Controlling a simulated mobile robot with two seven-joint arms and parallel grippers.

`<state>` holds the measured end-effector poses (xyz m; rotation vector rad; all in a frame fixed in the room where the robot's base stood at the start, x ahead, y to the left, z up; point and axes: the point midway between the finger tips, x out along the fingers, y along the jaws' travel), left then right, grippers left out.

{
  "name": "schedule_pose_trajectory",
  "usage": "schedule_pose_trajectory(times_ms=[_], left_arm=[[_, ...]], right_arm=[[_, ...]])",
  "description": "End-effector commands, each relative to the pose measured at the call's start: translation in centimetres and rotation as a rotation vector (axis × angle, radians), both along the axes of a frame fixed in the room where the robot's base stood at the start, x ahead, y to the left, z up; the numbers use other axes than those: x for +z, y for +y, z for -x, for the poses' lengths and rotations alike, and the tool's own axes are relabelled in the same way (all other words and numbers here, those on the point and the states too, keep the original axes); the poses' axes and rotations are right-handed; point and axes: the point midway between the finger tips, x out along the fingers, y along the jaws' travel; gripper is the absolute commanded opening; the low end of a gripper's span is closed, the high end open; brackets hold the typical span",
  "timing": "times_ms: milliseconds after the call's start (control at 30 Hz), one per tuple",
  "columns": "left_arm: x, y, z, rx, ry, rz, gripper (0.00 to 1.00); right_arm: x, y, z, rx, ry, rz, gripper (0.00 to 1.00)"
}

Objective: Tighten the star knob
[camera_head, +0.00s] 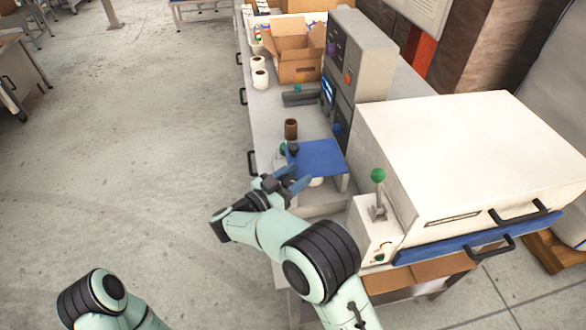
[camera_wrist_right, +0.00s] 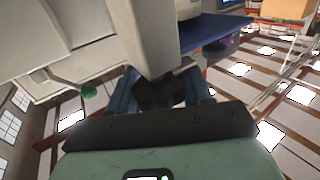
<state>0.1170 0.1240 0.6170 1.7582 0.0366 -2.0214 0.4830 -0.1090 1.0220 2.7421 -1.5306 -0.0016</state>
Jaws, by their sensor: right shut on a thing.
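My right gripper (camera_head: 288,184) is at the front edge of the bench, beside a small unit with a blue top plate (camera_head: 322,158). In the right wrist view its two blue fingers (camera_wrist_right: 160,98) are closed on a dark, lobed knob (camera_wrist_right: 160,92), which I take to be the star knob. The knob sits at the end of a grey block (camera_wrist_right: 148,40); its far side is hidden. In the head view the gripper hides the knob. Only a piece of my left arm shows at the bottom left; its gripper is out of view.
A large white machine (camera_head: 470,150) with a green-balled lever (camera_head: 378,176) stands to the right. A grey control cabinet (camera_head: 362,60), an open cardboard box (camera_head: 296,58), white rolls (camera_head: 260,78) and a brown cylinder (camera_head: 291,128) stand farther back.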

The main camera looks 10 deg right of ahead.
Motion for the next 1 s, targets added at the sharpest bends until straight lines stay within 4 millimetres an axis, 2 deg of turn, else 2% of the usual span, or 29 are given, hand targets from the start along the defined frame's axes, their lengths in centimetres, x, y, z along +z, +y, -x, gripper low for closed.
schedule_pose_trajectory(times_ms=[33,100,400,633,1000], left_arm=[[1.0,0.0,-0.7,0.0,-0.008,0.0,0.43],[1.7,0.0,-1.2,0.0,-0.013,0.0,0.43],[4.3,0.0,-3.3,0.0,-0.037,0.0,0.43],[5.3,0.0,-4.3,-0.001,-0.048,0.0,0.43],[5.6,0.0,-4.6,0.0,-0.051,0.0,0.43]], right_arm=[[0.4,0.0,-0.2,-0.044,-0.003,0.001,0.19],[0.4,0.0,-0.1,-0.104,-0.003,0.001,0.19],[0.4,-0.3,0.3,-0.305,-0.004,-0.001,0.19],[0.3,-0.3,0.5,-0.386,-0.004,-0.001,0.19],[0.2,-0.4,0.6,-0.415,-0.005,0.001,0.19]])
